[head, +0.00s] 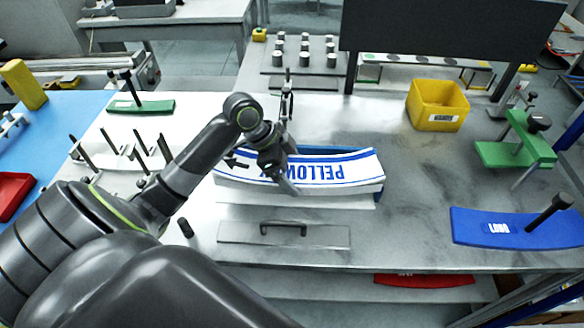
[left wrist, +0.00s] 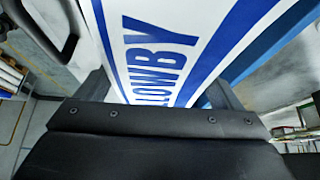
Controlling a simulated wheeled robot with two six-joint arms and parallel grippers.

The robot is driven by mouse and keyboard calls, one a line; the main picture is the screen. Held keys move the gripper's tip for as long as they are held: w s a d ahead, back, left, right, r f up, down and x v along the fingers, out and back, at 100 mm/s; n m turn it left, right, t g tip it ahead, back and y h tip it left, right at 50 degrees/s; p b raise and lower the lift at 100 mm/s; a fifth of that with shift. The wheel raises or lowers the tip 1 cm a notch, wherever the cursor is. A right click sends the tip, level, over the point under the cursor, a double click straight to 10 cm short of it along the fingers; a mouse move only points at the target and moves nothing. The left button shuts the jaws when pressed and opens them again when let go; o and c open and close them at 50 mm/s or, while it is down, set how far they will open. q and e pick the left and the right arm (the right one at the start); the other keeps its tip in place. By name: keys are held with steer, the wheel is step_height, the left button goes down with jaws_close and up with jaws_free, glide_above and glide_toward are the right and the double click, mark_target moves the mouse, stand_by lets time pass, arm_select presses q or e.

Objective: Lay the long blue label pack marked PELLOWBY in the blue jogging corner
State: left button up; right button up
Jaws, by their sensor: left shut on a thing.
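The long white and blue label pack (head: 342,172) marked PELLOWBY, its lettering upside down in the head view, lies across the middle of the bench. My left gripper (head: 276,168) is shut on it left of its middle and covers part of the lettering. In the left wrist view the pack (left wrist: 155,45) runs up between my fingers (left wrist: 160,98). A blue piece (head: 318,149) shows along the pack's far edge; it also shows in the left wrist view (left wrist: 272,40). I cannot tell whether it is the jogging corner or whether the pack touches it. My right gripper is out of view.
A curved blue plate (head: 500,228) with a black post lies at the right. A yellow bin (head: 437,106) and a green fixture (head: 517,148) stand behind it. A flat plate with a handle (head: 284,234) lies in front. Upright posts stand left; bench surface is bare right of the pack.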

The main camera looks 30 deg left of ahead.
arm_select(q)
steer(key=o, duration=1)
steer(key=shift+f, duration=0.1)
steer(key=shift+o, duration=1)
steer(key=shift+r, duration=0.35)
steer(key=v, duration=1.1)
steer(key=shift+s+r, duration=0.25)
steer(key=shift+r, duration=0.1)
steer(key=shift+a, duration=0.1)
steer(key=shift+r, duration=0.1)
